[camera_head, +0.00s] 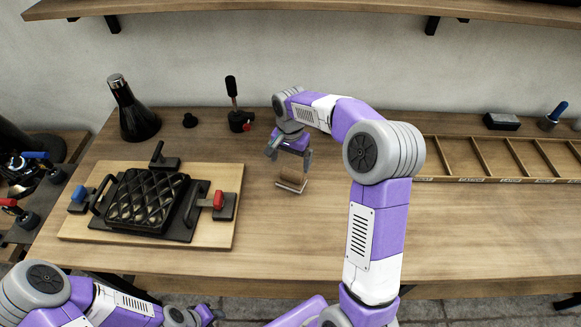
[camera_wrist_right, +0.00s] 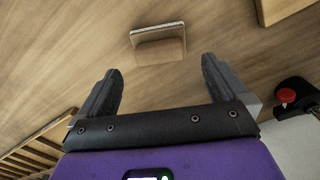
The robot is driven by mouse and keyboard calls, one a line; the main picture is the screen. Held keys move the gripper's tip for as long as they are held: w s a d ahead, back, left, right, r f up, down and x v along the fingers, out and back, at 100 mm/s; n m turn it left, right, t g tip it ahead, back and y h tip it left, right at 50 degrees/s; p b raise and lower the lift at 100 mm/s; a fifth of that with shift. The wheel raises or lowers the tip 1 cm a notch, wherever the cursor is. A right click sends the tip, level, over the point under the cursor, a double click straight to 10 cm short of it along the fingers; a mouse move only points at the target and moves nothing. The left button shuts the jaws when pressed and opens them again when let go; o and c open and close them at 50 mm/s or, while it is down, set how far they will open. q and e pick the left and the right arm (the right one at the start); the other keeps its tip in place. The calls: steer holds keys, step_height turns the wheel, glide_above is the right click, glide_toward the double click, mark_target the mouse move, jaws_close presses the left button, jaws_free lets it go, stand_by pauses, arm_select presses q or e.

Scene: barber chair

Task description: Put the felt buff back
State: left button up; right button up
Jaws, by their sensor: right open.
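The felt buff appears to be the small tan block with a pale edge (camera_head: 291,184), lying on the bare middle of the wooden bench. It also shows in the right wrist view (camera_wrist_right: 160,50), beyond the fingertips. My right gripper (camera_head: 289,160) is open and empty just above and behind the block in the head view. Its two dark fingers (camera_wrist_right: 160,70) are spread apart and do not touch the block. My left arm is at the bottom left of the head view; its gripper (camera_head: 207,313) is partly in view at the bottom edge, its jaws unclear.
A waffle-like black iron (camera_head: 147,200) sits on a wooden board (camera_head: 110,170) at left. A long divided wooden tray with labels (camera_head: 465,180) lies at right. A dark flask (camera_head: 132,108), a lever (camera_head: 236,105) and a black block (camera_head: 501,121) stand behind. The front middle is clear.

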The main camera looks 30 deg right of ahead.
mark_target(290, 173)
step_height(290, 173, up, 5)
steer(key=shift+r+p, duration=0.1)
steer(key=shift+p, duration=0.3)
